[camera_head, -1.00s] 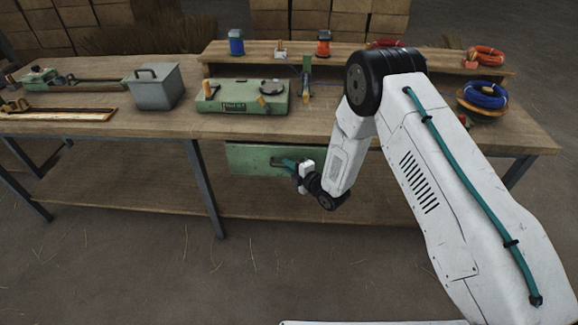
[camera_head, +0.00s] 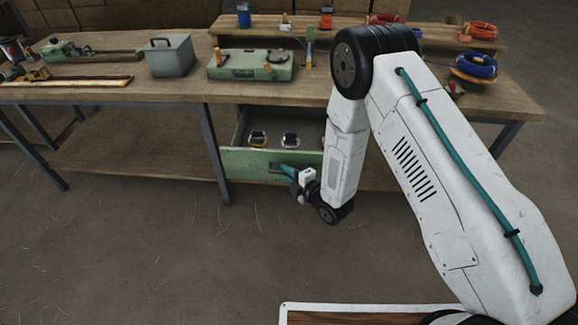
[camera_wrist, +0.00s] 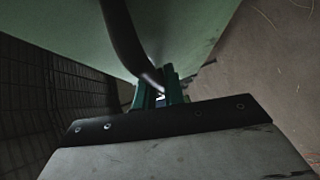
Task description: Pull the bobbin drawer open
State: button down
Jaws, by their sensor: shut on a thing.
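The bobbin drawer (camera_head: 250,163) is a green drawer under the workbench, pulled out so that its inside shows. A yellow-ringed bobbin (camera_head: 258,139) and a dark one with a pale top (camera_head: 290,141) lie inside it. My gripper (camera_head: 286,171) is at the drawer's front, shut on the dark drawer handle (camera_wrist: 124,45). In the wrist view, the teal fingers (camera_wrist: 160,92) close around the handle bar in front of the green drawer face. The right part of the drawer is hidden behind my arm.
The wooden workbench (camera_head: 150,92) carries a grey lidded box (camera_head: 170,58), a green case (camera_head: 250,66) and coils (camera_head: 474,66) at the right. A metal bench leg (camera_head: 216,155) stands just left of the drawer. The floor in front is clear.

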jog(key=shift+s+a, duration=0.1)
jog(key=shift+s, duration=2.2)
jog(key=c, duration=1.5)
grip_release()
jog(key=v, duration=0.7)
jog(key=shift+s+d, duration=0.25)
jog(key=shift+d, duration=0.05)
